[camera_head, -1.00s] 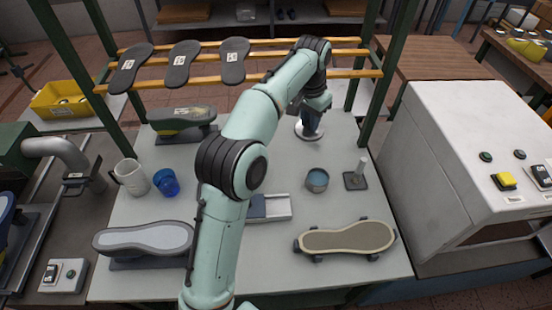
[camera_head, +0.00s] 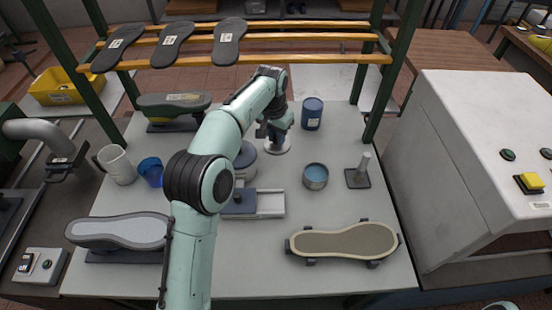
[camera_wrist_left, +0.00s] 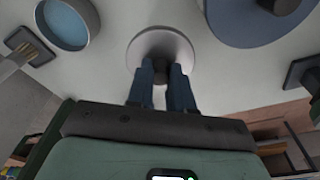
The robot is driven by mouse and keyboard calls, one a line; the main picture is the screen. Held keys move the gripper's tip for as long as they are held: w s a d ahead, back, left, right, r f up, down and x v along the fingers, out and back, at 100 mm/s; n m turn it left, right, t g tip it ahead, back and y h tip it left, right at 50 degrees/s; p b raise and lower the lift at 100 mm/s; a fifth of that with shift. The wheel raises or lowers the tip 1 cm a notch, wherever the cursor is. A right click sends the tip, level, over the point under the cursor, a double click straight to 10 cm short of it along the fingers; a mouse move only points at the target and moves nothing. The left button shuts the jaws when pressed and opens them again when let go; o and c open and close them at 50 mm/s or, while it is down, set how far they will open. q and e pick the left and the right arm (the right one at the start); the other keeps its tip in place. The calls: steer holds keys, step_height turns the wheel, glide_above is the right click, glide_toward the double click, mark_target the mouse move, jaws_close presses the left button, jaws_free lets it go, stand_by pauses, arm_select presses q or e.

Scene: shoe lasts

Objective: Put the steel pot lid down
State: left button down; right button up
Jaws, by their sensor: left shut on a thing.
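The steel pot lid (camera_head: 277,147) is a pale grey round disc low over the bench, just right of my left forearm in the head view. My left gripper (camera_head: 272,136) points down at its middle. In the wrist view, the fingers (camera_wrist_left: 162,80) are closed around the dark knob of the lid (camera_wrist_left: 146,42). The disc looks level. I cannot tell whether its rim touches the bench.
A grey-blue round pot (camera_head: 246,163) stands close left of the lid, partly behind my arm. A blue canister (camera_head: 312,114) stands behind right, a small blue-filled tin (camera_head: 315,177) in front right. Bare bench (camera_head: 290,170) lies between. A rack (camera_head: 300,60) crosses the back.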

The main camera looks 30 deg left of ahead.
mark_target(275, 141)
arm_select(q)
step_height(275, 141, down, 9)
steer(key=shift+r+b, duration=0.2)
steer(key=shift+b, duration=0.4)
steer(key=shift+w, duration=0.1)
steer(key=shift+f, duration=0.15)
steer(key=c, duration=1)
jaws_free()
steer(key=r, duration=0.4)
steer(key=s+r+p, duration=0.1)
steer(key=r, duration=0.3)
steer(key=r+p, duration=0.1)
steer(key=r, duration=0.3)
steer(key=shift+s+r, duration=0.15)
steer(key=shift+s, duration=0.1)
